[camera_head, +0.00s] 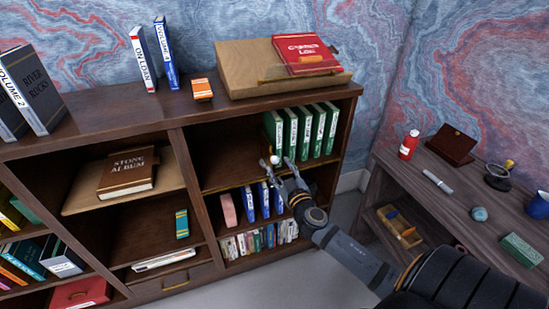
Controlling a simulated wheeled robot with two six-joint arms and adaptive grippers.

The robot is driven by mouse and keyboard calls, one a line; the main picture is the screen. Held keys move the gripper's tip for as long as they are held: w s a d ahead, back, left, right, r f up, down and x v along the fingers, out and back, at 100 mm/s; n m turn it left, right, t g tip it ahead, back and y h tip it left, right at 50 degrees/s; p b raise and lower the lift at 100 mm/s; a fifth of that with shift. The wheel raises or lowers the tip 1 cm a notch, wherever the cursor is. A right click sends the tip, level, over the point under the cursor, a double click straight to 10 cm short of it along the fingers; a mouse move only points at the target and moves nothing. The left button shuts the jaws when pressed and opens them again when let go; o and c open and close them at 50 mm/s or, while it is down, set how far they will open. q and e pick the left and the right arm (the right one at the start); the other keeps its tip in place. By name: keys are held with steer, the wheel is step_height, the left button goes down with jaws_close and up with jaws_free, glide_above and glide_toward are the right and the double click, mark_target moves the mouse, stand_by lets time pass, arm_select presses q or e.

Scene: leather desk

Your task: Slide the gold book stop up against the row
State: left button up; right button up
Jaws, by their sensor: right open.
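A row of green books (302,132) with white labels stands upright in the upper right compartment of the bookcase. My right gripper (277,168) is open in front of the left end of this row, its fingers reaching into the compartment. A small pale, rounded piece (274,160) shows between the fingertips; it may be part of the gold book stop, but it is too small to tell. The rest of the stop cannot be made out, and I cannot tell whether it touches the row. My left gripper is not in view.
The compartment floor left of the row looks clear (225,170). Below it, blue books (250,205) and a pink block (228,210) stand on a lower shelf. A red book (306,54) rests on a wooden stand (240,75) on top. A side desk (395,165) stands at right.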

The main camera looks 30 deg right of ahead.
mark_target(276, 162)
steer(key=p+x, duration=0.1)
steer(key=x, duration=0.4)
steer(key=shift+w, duration=0.15)
jaws_close()
